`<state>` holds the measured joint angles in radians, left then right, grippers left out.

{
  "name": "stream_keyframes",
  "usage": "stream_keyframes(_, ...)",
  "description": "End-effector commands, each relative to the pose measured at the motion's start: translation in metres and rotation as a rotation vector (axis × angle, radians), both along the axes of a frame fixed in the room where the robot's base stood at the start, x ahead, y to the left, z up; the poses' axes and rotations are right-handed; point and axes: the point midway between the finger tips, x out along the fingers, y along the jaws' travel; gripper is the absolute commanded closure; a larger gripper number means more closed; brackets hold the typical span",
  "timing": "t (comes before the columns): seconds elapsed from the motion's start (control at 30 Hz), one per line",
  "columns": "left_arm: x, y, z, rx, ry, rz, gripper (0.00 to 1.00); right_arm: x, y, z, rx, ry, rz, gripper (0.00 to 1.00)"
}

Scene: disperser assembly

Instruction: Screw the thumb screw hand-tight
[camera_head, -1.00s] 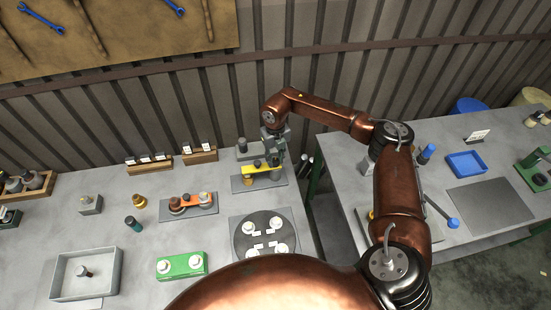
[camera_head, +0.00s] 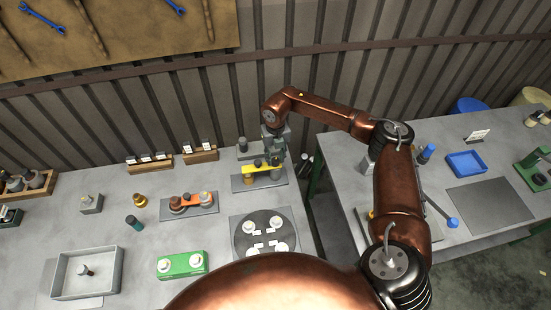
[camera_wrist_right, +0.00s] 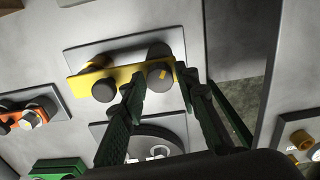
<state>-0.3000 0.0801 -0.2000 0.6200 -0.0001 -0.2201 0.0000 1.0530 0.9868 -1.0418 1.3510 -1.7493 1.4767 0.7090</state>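A yellow bar (camera_head: 251,168) lies across a grey plate (camera_head: 241,185) at the back right of the workbench. My right gripper (camera_wrist_right: 164,84) points at this knob, with one fingertip on each side. The fingers are apart, and I see no clear contact with the knob. The right gripper (camera_head: 275,158) partly hides that end in the head view. My left gripper is not in view.
An orange part on a plate (camera_head: 205,209) lies left of the yellow bar. A dark round plate with white pieces (camera_head: 242,241), a green block (camera_head: 181,265) and a grey tray (camera_head: 57,286) are nearer. A gap separates the right-hand table (camera_head: 345,170).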

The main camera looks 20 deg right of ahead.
Motion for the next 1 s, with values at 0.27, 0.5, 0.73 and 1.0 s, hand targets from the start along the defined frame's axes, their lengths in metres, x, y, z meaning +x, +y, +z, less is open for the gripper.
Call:
stream_keyframes(0.27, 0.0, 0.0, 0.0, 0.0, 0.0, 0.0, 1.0, -0.002, 0.001, -0.002, 0.0, 0.004, 0.002, 0.59)
stream_keyframes(0.5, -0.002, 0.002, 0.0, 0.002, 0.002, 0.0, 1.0, -0.002, 0.001, 0.004, 0.0, 0.004, 0.003, 0.59)
stream_keyframes(0.73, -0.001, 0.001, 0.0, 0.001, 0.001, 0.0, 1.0, -0.001, 0.0, 0.043, 0.0, 0.001, 0.003, 0.59)
stream_keyframes(1.0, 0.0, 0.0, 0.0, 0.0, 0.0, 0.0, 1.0, -0.001, 0.0, 0.096, -0.001, 0.002, 0.002, 0.59)
